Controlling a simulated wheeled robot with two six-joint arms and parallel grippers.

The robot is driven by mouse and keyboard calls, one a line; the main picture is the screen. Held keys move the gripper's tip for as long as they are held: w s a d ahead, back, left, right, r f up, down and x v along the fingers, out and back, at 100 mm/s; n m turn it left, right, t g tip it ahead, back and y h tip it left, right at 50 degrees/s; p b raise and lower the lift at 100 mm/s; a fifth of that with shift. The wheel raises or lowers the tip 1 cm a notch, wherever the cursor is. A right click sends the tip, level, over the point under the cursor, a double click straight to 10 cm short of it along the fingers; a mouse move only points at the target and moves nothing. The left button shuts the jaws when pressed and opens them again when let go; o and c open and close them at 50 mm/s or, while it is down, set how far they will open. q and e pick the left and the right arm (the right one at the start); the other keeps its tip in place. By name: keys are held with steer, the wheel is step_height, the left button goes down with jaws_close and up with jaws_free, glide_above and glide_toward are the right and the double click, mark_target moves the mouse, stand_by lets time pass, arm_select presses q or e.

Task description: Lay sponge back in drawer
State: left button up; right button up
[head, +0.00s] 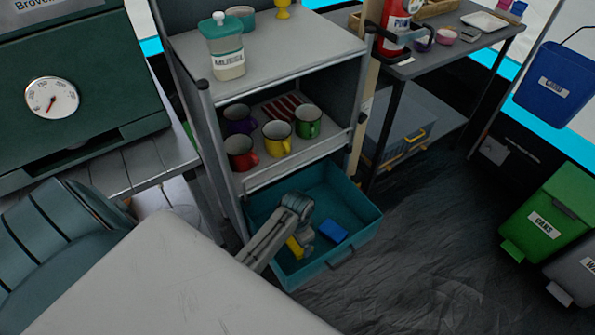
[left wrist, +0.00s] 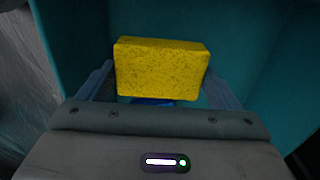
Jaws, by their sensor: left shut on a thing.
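The yellow sponge (left wrist: 162,68) sits between the two fingers of my left gripper (left wrist: 160,78), which is shut on it. In the head view the sponge (head: 294,247) shows as a small yellow patch beside my left gripper (head: 304,238), partly hidden by the arm. The teal drawer (head: 360,222) is pulled out at the bottom of the grey shelf unit, and the gripper and sponge are inside its opening. I cannot tell whether the sponge touches the drawer floor. My right gripper is not in view.
A blue block (head: 333,231) lies in the drawer close to the gripper. Above the drawer, a shelf holds several mugs, including a yellow mug (head: 277,138). A green bin (head: 550,215) stands at right. The dark floor (head: 430,235) between is clear.

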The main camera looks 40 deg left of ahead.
mark_target(298, 250)
arm_select(q)
step_height(298, 250, down, 8)
steer(key=shift+r+b, duration=0.2)
steer(key=shift+b, duration=0.65)
steer(key=shift+f, duration=0.4)
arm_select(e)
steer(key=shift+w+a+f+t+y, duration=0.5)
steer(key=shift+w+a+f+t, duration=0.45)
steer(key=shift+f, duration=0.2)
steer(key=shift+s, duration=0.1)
